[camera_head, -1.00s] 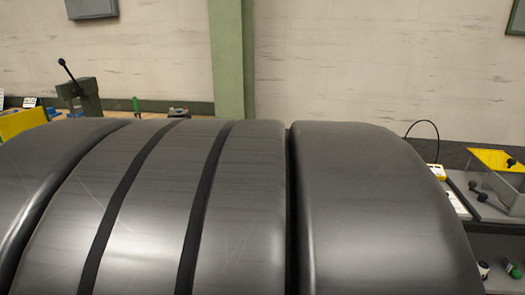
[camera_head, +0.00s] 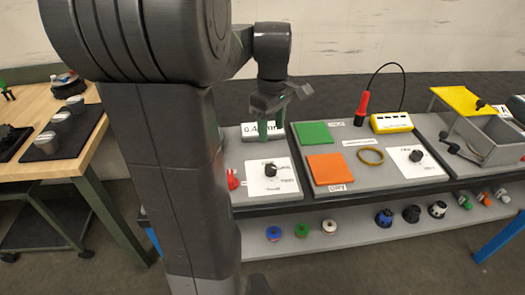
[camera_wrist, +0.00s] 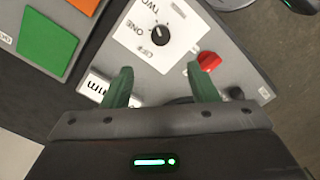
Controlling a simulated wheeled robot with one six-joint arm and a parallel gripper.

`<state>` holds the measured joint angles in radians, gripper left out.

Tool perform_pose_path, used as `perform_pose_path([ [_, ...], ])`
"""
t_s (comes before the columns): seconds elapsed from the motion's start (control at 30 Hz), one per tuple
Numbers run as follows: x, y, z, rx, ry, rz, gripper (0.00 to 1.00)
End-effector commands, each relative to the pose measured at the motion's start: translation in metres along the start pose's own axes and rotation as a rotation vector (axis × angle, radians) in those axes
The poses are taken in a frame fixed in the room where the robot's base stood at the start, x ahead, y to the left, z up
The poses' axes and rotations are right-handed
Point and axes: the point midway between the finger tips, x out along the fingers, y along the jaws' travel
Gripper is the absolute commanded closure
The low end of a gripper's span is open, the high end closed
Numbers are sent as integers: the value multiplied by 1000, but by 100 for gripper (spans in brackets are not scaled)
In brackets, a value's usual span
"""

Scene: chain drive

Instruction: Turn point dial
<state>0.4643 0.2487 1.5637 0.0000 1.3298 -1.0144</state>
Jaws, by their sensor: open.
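A black dial (camera_head: 270,169) stands on a white marked card on the grey left panel. In the wrist view the same dial (camera_wrist: 160,33) has its white pointer mark near the printed words OFF, ONE and TWO. A second black dial (camera_head: 416,156) is on a white card further right; which one is the point dial I cannot tell. My gripper (camera_head: 271,132) is above the left panel, behind the near dial, by the display box. In the wrist view my gripper (camera_wrist: 158,76) is open, nothing between its green fingers, the dial beyond the fingertips.
A red knob (camera_wrist: 208,61) sits beside the dial card. The display box (camera_head: 250,131) is partly hidden by my fingers. Green (camera_head: 314,133) and orange (camera_head: 327,169) squares lie right. A yellow box (camera_head: 391,123) and grey bin (camera_head: 492,142) stand further right. My arm hides the left.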

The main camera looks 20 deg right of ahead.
Motion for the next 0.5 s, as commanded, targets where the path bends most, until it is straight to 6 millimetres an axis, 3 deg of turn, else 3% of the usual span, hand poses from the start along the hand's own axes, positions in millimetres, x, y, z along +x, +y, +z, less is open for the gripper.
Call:
perform_pose_path([
  [0.17,21,0,0,-1,-2,-3,47],
  [0.5,94,-1,0,0,-2,-4,47],
])
